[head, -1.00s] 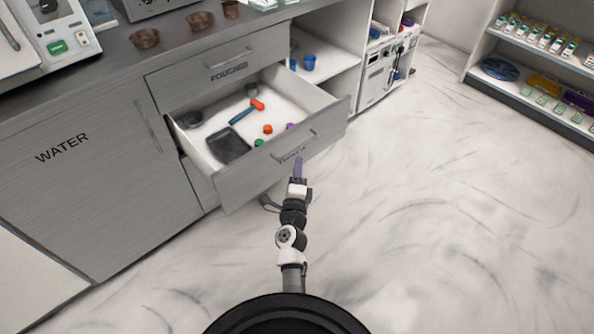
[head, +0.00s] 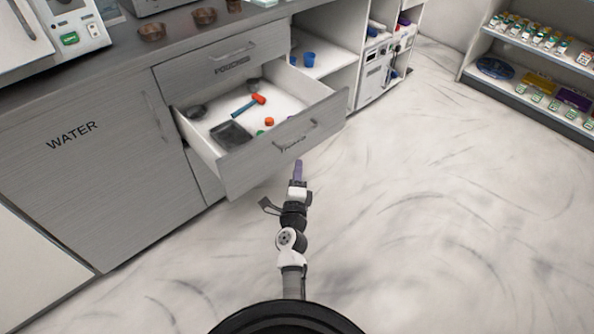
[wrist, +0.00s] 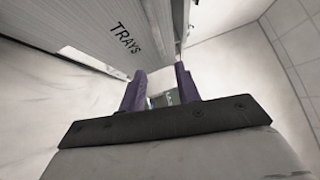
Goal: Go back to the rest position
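My gripper (head: 298,170) is in front of the open drawer, over the floor, apart from the drawer front. In the wrist view my gripper (wrist: 160,88) shows two purple fingers standing apart with an empty gap between them, so it is open. The open drawer (head: 290,150) holds a dark tray (head: 231,134), a hammer with an orange-red head (head: 258,99), and small orange and green items. The drawer front labelled TRAYS also shows in the wrist view (wrist: 100,30).
The shut POUCHES drawer (head: 225,60) and WATER cupboard (head: 90,190) stand at the left. Several brown bowls (head: 152,32) sit on the counter. An open shelf holds a blue cup (head: 309,59). A shelf unit (head: 530,95) stands at the upper right. The marble floor (head: 440,220) is clear.

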